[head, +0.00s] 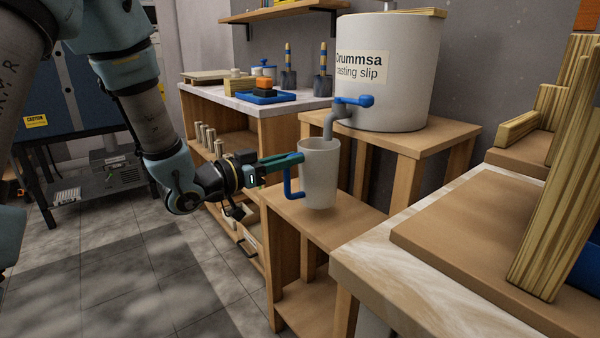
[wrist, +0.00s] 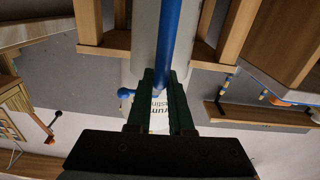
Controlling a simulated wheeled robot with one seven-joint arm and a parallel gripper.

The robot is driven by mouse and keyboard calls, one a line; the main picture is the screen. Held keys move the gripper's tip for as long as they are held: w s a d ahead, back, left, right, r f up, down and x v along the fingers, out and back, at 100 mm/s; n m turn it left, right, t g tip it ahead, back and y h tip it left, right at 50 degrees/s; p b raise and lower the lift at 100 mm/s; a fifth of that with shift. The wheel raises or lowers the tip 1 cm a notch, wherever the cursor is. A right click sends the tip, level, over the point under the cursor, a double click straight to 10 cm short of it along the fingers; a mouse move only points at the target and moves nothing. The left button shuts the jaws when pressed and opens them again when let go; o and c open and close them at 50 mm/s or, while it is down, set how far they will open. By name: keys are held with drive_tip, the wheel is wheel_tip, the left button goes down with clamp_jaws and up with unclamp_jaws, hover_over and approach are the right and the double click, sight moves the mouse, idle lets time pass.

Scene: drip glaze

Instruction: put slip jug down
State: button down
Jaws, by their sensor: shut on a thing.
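The slip jug (head: 319,178) is a pale grey, tapered cup with a blue handle (head: 292,184). It is upright under the spout (head: 333,122) of the large slip drum (head: 387,85). My gripper (head: 296,159) reaches in from the left and is shut on the handle. In the wrist view, the gripper's green fingers (wrist: 166,88) close on the blue handle (wrist: 181,35), with the grey jug body (wrist: 145,35) behind it. The jug is over the low wooden stand (head: 345,222); whether its base touches the top is hard to tell.
The drum stands on a higher wooden table (head: 440,135) just behind the jug. A marble-topped bench (head: 390,275) with a brown board is close on the right. A workbench (head: 290,108) with a blue tray (head: 262,97) is behind. Open tiled floor lies at the left.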

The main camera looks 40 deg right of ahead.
sight(300, 171)
drive_tip(key=shift+s+d, duration=0.1)
drive_tip(key=shift+d, duration=1)
drive_tip(key=f, duration=0.3)
drive_tip(key=shift+d+b, duration=0.35)
drive_tip(key=shift+d, duration=0.05)
drive_tip(key=shift+f, duration=0.25)
